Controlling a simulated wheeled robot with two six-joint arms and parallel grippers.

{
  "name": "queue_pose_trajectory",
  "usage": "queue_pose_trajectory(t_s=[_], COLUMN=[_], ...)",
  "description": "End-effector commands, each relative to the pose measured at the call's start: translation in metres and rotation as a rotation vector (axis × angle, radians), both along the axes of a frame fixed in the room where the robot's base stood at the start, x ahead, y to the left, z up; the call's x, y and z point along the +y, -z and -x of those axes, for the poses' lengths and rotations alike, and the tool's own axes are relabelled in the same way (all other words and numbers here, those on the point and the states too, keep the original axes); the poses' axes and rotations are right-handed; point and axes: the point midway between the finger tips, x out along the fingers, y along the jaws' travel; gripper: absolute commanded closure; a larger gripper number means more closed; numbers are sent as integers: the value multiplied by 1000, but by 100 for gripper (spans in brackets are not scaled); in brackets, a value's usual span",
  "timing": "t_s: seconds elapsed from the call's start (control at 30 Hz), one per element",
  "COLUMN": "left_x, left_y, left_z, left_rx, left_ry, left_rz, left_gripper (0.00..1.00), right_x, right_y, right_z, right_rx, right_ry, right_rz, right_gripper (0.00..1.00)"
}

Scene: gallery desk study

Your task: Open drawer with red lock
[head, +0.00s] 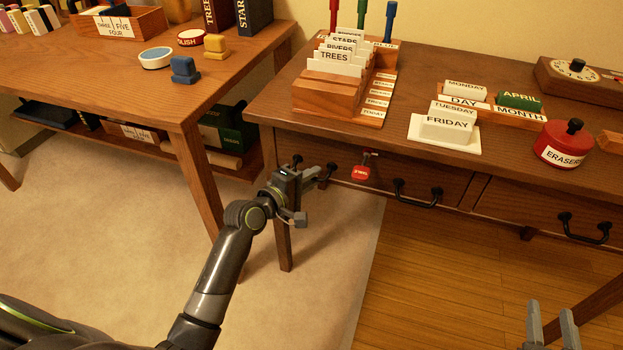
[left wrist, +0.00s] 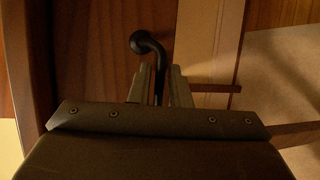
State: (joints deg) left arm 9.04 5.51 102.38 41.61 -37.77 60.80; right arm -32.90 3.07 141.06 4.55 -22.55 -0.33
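The desk's left drawer (head: 385,172) is closed, flush with the desk front. A small red lock (head: 360,173) with white lettering hangs at its middle. Its right black handle (head: 418,200) is free. My left gripper (head: 312,180) is at the drawer's left black handle (head: 328,176), mostly hidden by the gripper. In the left wrist view the black handle (left wrist: 150,45) runs down between my left gripper's two fingers (left wrist: 160,88), which lie close on both sides of it. My right gripper (head: 551,322) is at the lower right, fingers apart, empty, away from the desk.
The neighbouring drawer's handle (head: 585,230) is at right. The desk top holds a card file (head: 330,92), calendar blocks (head: 448,122) and a red eraser (head: 564,145). A side table (head: 120,85) stands at left. The floor before the drawer is clear.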

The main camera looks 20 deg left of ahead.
Motion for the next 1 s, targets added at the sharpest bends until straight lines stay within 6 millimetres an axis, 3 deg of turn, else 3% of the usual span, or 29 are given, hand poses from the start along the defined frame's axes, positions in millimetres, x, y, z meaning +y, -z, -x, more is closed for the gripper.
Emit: queue_pose_trajectory(t_s=[0.37,0.5,1.0], left_x=[-1,-1,-1], left_y=[0,0,0], left_z=[-2,-2,0], left_rx=[0,0,1], left_ry=[0,0,0], left_rz=[0,1,0], left_gripper=[83,100,100], right_x=[0,0,0], right_y=[-5,-4,3], right_z=[-1,-1,1], right_rx=[-24,-24,25], right_ry=[0,0,0], right_rz=[6,6,-6], right_gripper=[64,64,64])
